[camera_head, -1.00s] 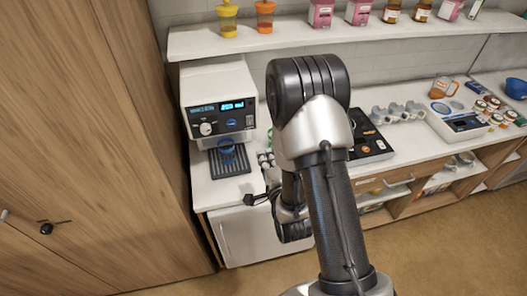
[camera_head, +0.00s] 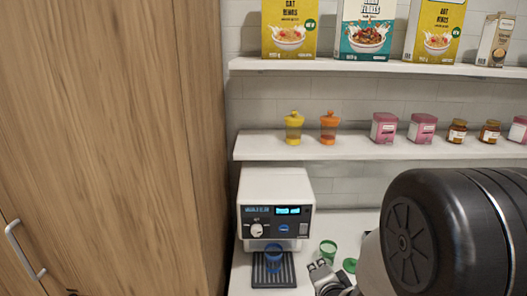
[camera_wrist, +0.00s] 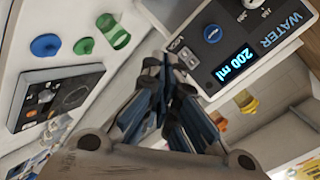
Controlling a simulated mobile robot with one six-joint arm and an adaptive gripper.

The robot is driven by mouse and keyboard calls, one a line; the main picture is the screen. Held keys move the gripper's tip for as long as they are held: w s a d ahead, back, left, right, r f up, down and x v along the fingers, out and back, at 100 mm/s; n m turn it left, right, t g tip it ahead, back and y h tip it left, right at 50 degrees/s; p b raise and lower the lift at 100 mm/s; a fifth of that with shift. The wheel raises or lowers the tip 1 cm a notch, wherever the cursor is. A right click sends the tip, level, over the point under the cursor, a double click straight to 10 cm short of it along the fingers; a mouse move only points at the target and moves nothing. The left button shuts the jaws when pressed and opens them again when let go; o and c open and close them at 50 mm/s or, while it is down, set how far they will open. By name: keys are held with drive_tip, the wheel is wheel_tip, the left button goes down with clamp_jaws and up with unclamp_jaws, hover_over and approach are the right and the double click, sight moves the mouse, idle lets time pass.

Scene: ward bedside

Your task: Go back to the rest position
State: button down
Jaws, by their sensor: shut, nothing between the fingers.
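My gripper (camera_head: 322,268) shows at the bottom of the head view, just right of the water machine (camera_head: 276,215), partly cut off by the frame's edge. In the wrist view my gripper (camera_wrist: 168,62) has its dark fingers together with nothing between them. My large black arm joint fills the lower right of the head view and hides the counter there. The water machine is white with a lit display; in the wrist view its display reads 200 ml (camera_wrist: 231,66). A blue cup (camera_head: 273,258) stands under its spout, apart from my gripper.
A green cup (camera_head: 328,249) and a green lid (camera_head: 349,265) are on the counter by my gripper. A wooden cabinet (camera_head: 110,150) closes off the left.

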drive_tip(key=s+r+n+g+b, duration=0.2)
drive_tip(key=s+n+g+b, duration=0.6)
drive_tip(key=s, duration=2.1)
drive_tip(key=n+b, duration=0.1)
drive_tip(key=n, duration=0.3)
drive_tip(key=shift+a, duration=0.15)
drive_tip(key=shift+r, duration=0.1)
